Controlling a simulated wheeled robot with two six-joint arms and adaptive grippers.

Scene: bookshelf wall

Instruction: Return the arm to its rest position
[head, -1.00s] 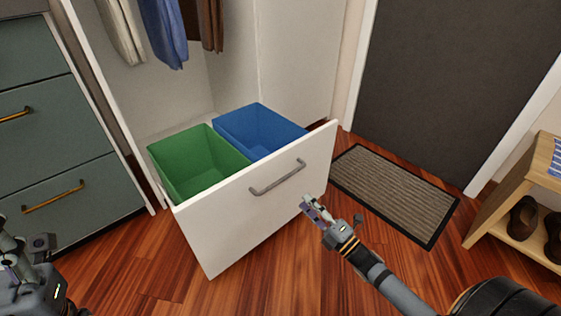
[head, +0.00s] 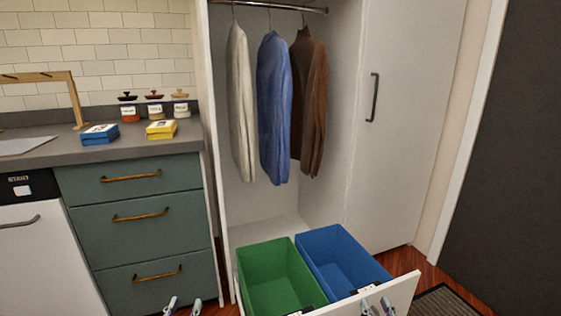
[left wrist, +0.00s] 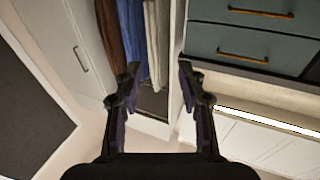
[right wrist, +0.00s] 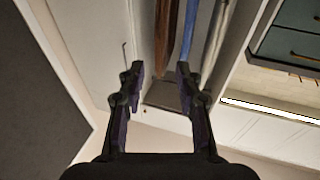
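My left gripper (head: 183,306) shows only its fingertips at the bottom edge of the head view, in front of the teal cabinet. In the left wrist view (left wrist: 157,80) its fingers are apart with nothing between them. My right gripper (head: 376,306) shows its fingertips at the bottom edge of the head view, in front of the open white drawer (head: 403,293). In the right wrist view (right wrist: 160,77) its fingers are also apart and empty. Both arms are mostly below the head view.
The pulled-out drawer holds a green bin (head: 270,268) and a blue bin (head: 340,255). Clothes (head: 275,110) hang in the wardrobe behind. A teal drawer cabinet (head: 139,232) stands left; a blue box (head: 99,136) and a yellow box (head: 161,130) lie on its counter.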

